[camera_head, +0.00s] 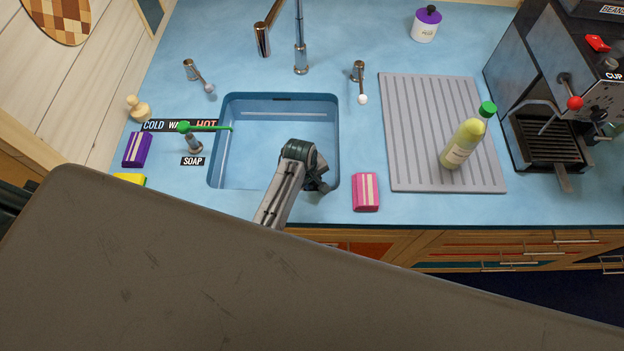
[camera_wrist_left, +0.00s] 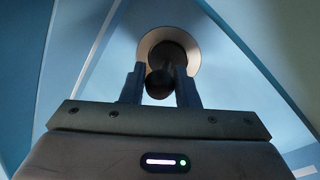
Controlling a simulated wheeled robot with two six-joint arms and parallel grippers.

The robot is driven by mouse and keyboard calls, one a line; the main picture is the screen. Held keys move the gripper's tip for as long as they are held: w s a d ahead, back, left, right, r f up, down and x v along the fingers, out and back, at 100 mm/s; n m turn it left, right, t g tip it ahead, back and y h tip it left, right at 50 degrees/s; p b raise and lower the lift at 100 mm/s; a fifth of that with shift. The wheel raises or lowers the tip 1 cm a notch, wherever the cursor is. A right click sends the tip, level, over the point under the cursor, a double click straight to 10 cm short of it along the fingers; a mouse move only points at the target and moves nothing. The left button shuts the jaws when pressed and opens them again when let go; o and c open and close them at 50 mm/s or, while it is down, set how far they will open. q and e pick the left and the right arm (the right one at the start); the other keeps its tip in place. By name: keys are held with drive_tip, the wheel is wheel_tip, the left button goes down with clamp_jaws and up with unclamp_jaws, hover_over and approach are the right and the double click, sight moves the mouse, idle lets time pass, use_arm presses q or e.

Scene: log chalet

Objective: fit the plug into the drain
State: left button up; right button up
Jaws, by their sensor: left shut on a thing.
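My left gripper (camera_head: 318,184) is down inside the blue sink (camera_head: 222,150), at its right part. In the left wrist view its two fingers (camera_wrist_left: 160,88) are shut on the round knob of a dark plug (camera_wrist_left: 172,52). The drain (camera_wrist_left: 148,42) shows behind the plug as a pale metal ring. The plug covers most of the ring's middle; I cannot tell whether it is in the opening or above it. In the head view my arm and gripper hide the plug and drain. My right gripper is not in view.
The tap (camera_head: 300,60) stands behind the sink. The soap dispenser (camera_head: 194,143) with its green spout reaches over the left rim. A pink sponge (camera_head: 366,192) lies right of the sink. A yellow bottle (camera_head: 462,145) stands on the grey drainboard (camera_head: 400,120).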

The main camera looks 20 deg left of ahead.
use_arm(q)
drive_tip(key=shift+f, duration=0.1)
drive_tip(key=o, duration=1.1)
drive_tip(key=shift+c, duration=0.2)
wheel_tip(320, 180, up, 12)
drive_tip(key=s+a+b, duration=0.1)
drive_tip(key=b, duration=0.1)
drive_tip(key=shift+s+a, duration=0.15)
drive_tip(key=shift+s, duration=0.25)
